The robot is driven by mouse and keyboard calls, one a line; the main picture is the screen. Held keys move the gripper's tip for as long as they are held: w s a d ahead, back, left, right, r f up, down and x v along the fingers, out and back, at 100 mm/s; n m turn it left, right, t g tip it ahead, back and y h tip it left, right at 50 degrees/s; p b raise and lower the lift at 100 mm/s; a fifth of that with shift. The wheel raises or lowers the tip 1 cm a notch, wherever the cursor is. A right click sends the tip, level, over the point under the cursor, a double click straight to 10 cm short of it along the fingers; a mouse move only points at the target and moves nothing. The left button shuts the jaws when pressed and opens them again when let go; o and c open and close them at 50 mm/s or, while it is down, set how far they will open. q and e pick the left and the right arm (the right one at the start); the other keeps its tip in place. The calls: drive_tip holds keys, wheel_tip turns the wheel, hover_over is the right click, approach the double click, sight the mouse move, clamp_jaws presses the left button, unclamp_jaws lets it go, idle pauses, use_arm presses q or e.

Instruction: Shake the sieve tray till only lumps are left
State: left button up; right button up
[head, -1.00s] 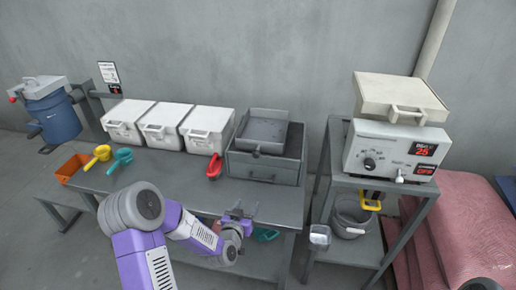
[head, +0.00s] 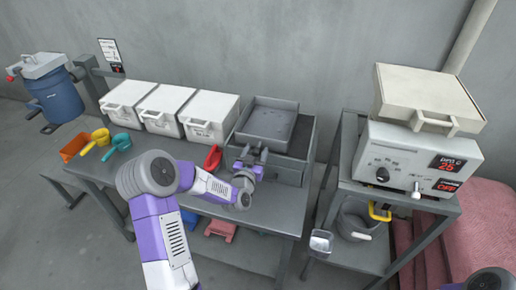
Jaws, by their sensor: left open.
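The grey sieve tray (head: 268,122) sits on top of a dark grey box (head: 291,168) at the back right of the table. The tray's inside looks grey; I cannot make out any lumps or powder in it. My left gripper (head: 255,154) is open at the tray's front edge, where its handle was visible. The fingers hide the handle, and I cannot tell whether they touch it. Of my right arm only a piece (head: 490,280) shows at the bottom right corner; its gripper is not visible.
Three white lidded bins (head: 166,109) stand left of the box. A red scoop (head: 213,158) lies close to my left gripper. Yellow (head: 100,137) and teal (head: 119,142) scoops and an orange bin (head: 75,147) lie at the left. A control unit (head: 405,160) stands on the right stand.

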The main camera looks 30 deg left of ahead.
use_arm(q)
drive_tip(key=shift+x, duration=1.05)
clamp_jaws()
